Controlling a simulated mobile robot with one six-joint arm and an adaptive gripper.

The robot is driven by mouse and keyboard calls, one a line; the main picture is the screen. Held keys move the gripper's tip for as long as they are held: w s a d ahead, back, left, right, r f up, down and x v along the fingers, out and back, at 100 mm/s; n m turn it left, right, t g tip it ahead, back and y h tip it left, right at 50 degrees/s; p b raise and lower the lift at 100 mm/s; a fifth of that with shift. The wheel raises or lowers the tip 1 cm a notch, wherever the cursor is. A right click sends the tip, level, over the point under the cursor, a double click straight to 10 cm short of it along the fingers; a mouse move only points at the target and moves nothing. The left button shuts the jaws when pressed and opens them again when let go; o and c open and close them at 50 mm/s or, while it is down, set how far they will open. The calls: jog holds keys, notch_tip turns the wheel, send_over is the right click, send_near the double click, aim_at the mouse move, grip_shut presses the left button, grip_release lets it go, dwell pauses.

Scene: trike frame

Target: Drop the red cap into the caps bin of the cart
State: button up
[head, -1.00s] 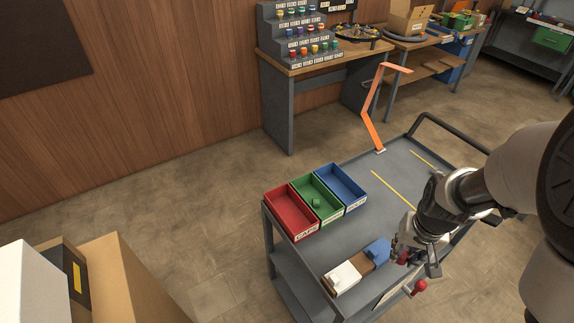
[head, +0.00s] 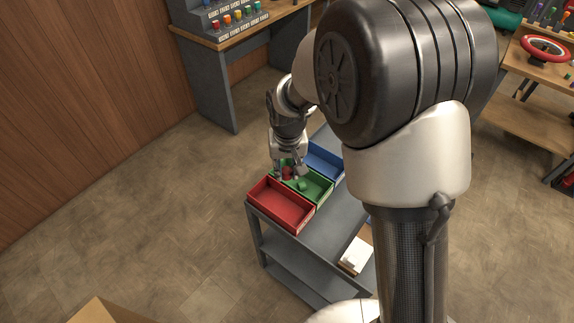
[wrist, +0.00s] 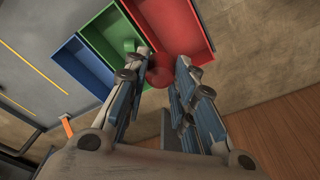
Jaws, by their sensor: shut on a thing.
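My gripper (head: 287,176) is shut on the red cap (wrist: 160,72), which sits between the fingertips in the wrist view (wrist: 165,62). The cap also shows in the head view, partly covered by the fingers. My gripper holds it above the bins at the cart's corner. The red bin (head: 268,212) carried a caps label in the earlier head view; its interior looks empty. In the wrist view the cap overlaps the end of the red bin (wrist: 178,25), beside the green bin. Its exact height above the rims cannot be told.
The green bin (head: 318,196) holds a small green piece (head: 303,184). The blue bin (head: 328,164) stands beyond it. A bench with colored items on a stepped rack (head: 236,18) stands behind, against the wall.

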aim_at(286, 177)
notch_tip(286, 177, down, 4)
jog(key=b, duration=0.2)
jog(key=shift+a+f+b, duration=0.1)
jog(key=shift+f+b, duration=0.05)
jog(key=shift+b, duration=0.15)
jog(key=o, duration=0.9)
jog(key=r, duration=0.4)
jog(key=s+r, duration=0.1)
jog(key=r, duration=0.7)
jog(key=shift+s, duration=0.35)
